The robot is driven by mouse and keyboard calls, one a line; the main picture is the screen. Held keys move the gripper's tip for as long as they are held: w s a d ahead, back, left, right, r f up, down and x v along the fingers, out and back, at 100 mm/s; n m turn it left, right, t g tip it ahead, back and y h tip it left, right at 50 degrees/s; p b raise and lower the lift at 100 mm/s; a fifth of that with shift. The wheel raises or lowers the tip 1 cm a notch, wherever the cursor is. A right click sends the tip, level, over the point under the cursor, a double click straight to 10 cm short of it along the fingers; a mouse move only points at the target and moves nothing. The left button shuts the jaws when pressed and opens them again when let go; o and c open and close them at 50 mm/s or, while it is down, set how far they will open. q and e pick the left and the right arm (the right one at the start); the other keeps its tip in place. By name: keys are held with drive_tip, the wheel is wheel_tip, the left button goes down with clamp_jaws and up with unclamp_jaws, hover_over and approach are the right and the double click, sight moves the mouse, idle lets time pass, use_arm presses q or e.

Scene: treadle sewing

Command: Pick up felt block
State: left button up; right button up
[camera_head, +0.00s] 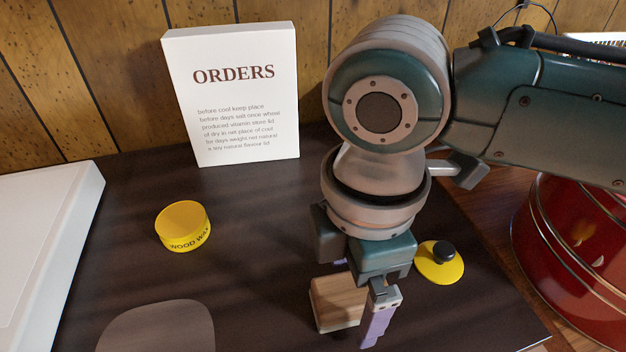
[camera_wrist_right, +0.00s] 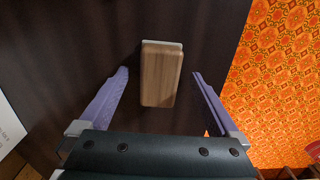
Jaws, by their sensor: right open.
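The felt block (camera_head: 336,302) is a light wooden block on the dark table top. In the right wrist view the block (camera_wrist_right: 160,78) lies between my fingers, with a pale strip showing at its far end. My right gripper (camera_head: 361,300) is open and points down over the block; its purple fingers are on either side, and the wrist view (camera_wrist_right: 160,74) shows a gap on both sides. The near finger hides part of the block in the head view. My left gripper is not in view.
A yellow wax tin (camera_head: 183,227) and a white ORDERS sign (camera_head: 232,120) stand to the left. A yellow disc with a black knob (camera_head: 440,264) is close to the gripper's right. A red drum (camera_head: 575,265) stands at the right. A white slab (camera_head: 45,250) is far left.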

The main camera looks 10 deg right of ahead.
drive_tip(key=shift+f, duration=0.4)
drive_tip(key=shift+c, duration=0.4)
drive_tip(key=c, duration=1.4)
drive_tip(key=shift+r, duration=0.2)
